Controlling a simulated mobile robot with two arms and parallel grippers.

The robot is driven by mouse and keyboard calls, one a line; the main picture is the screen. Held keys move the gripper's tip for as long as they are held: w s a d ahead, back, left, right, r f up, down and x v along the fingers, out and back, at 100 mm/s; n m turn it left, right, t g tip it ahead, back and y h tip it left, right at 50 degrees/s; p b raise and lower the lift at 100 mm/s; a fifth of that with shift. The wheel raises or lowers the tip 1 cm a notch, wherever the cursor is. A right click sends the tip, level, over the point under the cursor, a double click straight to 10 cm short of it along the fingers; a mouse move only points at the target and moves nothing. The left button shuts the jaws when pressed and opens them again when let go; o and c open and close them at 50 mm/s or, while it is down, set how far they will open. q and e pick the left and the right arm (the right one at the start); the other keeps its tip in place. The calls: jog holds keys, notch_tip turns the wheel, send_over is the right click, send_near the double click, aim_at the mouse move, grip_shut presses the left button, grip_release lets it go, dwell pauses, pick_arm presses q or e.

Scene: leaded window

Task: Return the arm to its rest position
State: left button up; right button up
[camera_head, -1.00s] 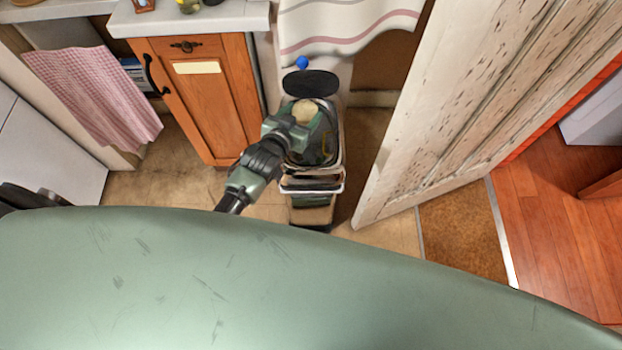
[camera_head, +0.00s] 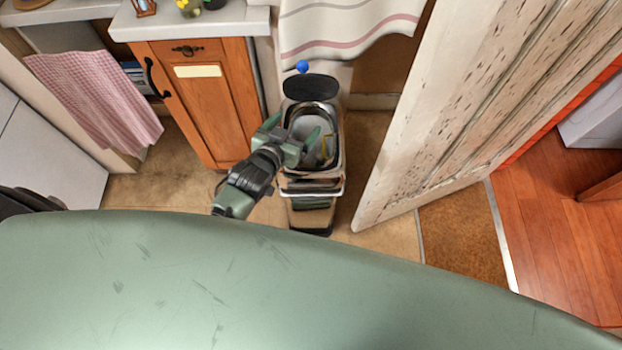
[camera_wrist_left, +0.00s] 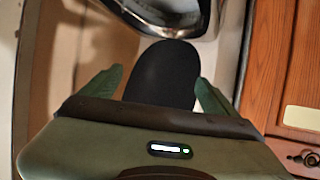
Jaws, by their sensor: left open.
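My left gripper (camera_head: 293,127) is open and empty, with its green fingers spread just over the left side of a metal bin (camera_head: 338,160). The bin stands on the floor with its dark oval lid (camera_head: 311,88) raised at the back. Grey-white and yellowish contents show inside the bin, partly hidden by my gripper. In the left wrist view the two fingers (camera_wrist_left: 158,88) are apart, with the dark lid (camera_wrist_left: 165,65) seen beyond them and shiny metal (camera_wrist_left: 170,12) at the top. My right gripper does not show.
An orange wooden cabinet (camera_head: 205,110) stands left of the bin, with a pink checked towel (camera_head: 95,95) further left. A worn white door (camera_head: 450,110) stands open at the right. A striped curtain (camera_head: 350,30) hangs behind the bin.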

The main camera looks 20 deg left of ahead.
pick_arm(q)
jog(key=shift+v, duration=1.55)
jog(key=s+a+r+g+y, duration=0.15)
jog(key=s+g, duration=0.85)
jog(key=s, duration=1.3)
notch_tip(320, 180, down, 26)
jog(key=s+g, duration=0.1)
jog(key=s, duration=0.1)
jog(key=s+a+f, duration=0.2)
jog(key=s+f, duration=0.6)
jog(key=s+a+f+m+g, duration=0.1)
jog(key=s+f, duration=0.7)
jog(key=shift+s+a, duration=0.4)
